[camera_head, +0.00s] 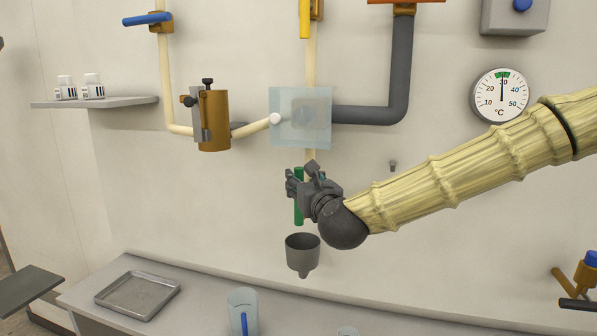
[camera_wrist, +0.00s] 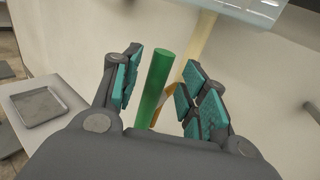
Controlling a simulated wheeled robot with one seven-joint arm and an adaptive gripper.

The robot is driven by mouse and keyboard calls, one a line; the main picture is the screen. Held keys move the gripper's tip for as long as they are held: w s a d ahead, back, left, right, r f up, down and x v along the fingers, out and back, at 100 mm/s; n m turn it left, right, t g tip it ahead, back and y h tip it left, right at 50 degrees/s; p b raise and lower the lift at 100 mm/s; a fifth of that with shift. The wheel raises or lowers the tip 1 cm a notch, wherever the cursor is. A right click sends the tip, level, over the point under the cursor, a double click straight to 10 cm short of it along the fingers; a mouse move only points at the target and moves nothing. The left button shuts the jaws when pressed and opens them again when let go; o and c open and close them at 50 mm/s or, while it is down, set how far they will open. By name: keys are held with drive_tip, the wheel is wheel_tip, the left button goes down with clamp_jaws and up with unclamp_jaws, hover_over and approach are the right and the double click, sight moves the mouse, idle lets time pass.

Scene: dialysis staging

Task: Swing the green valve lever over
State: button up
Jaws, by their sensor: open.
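The green valve lever (camera_head: 299,209) hangs about vertical below a clear box on the wall, partly hidden by my gripper (camera_head: 296,186) in the head view. In the wrist view the green lever (camera_wrist: 154,86) stands between the two teal-padded fingers of my gripper (camera_wrist: 163,88). The fingers are open, with a gap to the lever on both sides; I see no contact. An orange-brown part (camera_wrist: 166,98) shows just behind the lever, in front of a cream pipe (camera_wrist: 199,48). The valve body is mostly hidden.
A grey funnel (camera_head: 303,255) is just below the lever. The clear box (camera_head: 300,118) is above it. A brown cylinder (camera_head: 214,121) is on the wall to the left. A bench below holds a metal tray (camera_head: 138,294) and a clear beaker (camera_head: 242,311). The wall right of the funnel is mostly bare.

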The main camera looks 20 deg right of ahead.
sight(301, 179)
drive_tip(key=shift+w+p, duration=0.55)
drive_tip(key=shift+w, duration=1.05)
clamp_jaws()
